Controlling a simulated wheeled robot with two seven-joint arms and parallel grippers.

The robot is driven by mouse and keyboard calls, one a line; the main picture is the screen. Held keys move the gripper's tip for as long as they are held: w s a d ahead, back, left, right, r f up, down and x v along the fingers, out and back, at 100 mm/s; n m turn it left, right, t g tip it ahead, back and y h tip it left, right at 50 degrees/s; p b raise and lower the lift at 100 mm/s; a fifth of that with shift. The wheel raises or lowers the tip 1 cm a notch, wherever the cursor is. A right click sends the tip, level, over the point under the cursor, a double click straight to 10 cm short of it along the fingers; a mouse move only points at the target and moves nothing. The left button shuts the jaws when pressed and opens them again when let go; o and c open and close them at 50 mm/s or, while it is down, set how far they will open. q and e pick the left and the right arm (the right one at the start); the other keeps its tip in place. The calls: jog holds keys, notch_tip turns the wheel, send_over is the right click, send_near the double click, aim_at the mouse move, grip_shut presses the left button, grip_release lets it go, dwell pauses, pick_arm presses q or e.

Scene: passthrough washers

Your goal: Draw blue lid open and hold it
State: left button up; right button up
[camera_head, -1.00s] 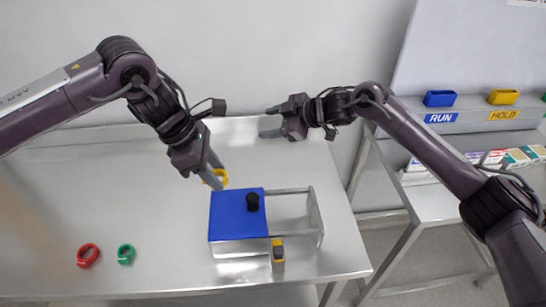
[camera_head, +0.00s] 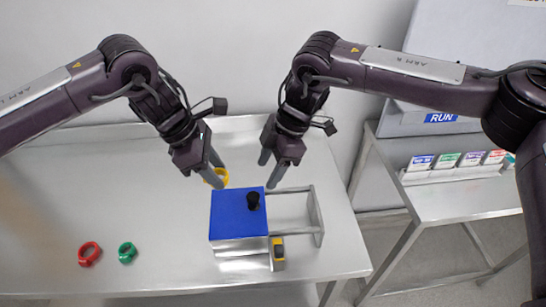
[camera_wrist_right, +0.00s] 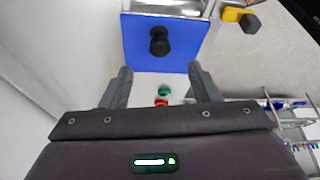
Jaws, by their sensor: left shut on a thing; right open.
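The blue lid (camera_head: 232,216) with a black knob (camera_head: 253,201) covers the left part of a metal box on the table. An open metal frame (camera_head: 318,215) extends to its right. The lid also shows in the right wrist view (camera_wrist_right: 185,50), its knob (camera_wrist_right: 159,42) in its middle. My right gripper (camera_head: 268,173) is open and empty, above and behind the knob. My left gripper (camera_head: 214,176) is shut on the yellow ring (camera_head: 220,177) behind the box's left side; its fingers partly hide the ring.
A red ring (camera_head: 89,254) and a green ring (camera_head: 127,252) lie at the table's front left. A yellow and black piece (camera_head: 278,253) sits at the box's front. A side table (camera_head: 450,195) with small labelled boxes stands right.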

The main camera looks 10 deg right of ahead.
aim_at(255, 195)
jog(key=x, duration=0.9)
jog(key=shift+a+f, duration=0.1)
jog(key=shift+f, duration=0.1)
jog(key=c, duration=1.2)
jog(key=shift+o, duration=0.2)
jog(key=d, duration=1.1)
jog(key=shift+d+r, duration=0.1)
